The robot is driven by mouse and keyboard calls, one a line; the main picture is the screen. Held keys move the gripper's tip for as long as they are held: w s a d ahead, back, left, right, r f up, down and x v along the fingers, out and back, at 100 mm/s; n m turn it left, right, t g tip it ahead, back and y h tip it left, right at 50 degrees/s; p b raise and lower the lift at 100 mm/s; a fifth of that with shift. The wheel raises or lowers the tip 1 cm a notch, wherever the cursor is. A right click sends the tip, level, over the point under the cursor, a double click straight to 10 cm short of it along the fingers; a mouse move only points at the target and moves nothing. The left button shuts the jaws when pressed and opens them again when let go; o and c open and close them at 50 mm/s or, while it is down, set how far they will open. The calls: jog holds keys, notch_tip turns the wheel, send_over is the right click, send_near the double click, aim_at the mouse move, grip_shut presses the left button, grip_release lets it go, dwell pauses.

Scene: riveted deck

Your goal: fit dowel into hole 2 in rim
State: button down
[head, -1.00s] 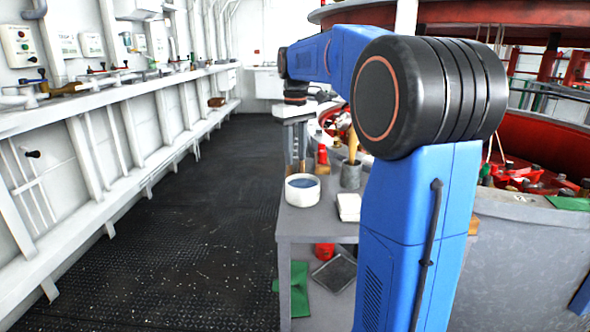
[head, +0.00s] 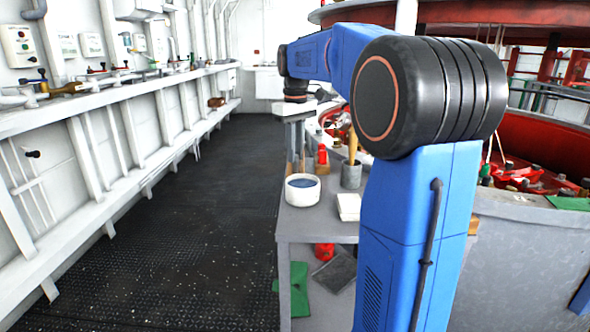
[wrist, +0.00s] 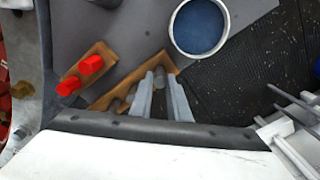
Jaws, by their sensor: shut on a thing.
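My gripper (wrist: 163,82) is shut on a small greyish cylinder, taken as the dowel (wrist: 160,77), mostly hidden between its grey fingers. In the head view my gripper (head: 298,148) points down over the far left part of the grey bench (head: 312,222). In the wrist view a brown wooden piece (wrist: 108,100) lies beside and partly behind the fingers. I cannot tell whether the dowel touches it. No numbered hole or rim can be made out.
A white tub with blue contents (wrist: 199,27) stands close to the fingers; it also shows in the head view (head: 302,195). Red pieces (wrist: 80,75) sit on a wooden strip. A grey cup with a wooden handle (head: 351,176) and a white block (head: 348,207) stand right.

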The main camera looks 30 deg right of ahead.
jog(key=shift+r, duration=0.6)
jog(key=shift+r, duration=0.35)
jog(key=shift+r, duration=0.35)
jog(key=shift+r, duration=0.35)
jog(key=shift+r, duration=0.35)
jog(key=shift+r, duration=0.25)
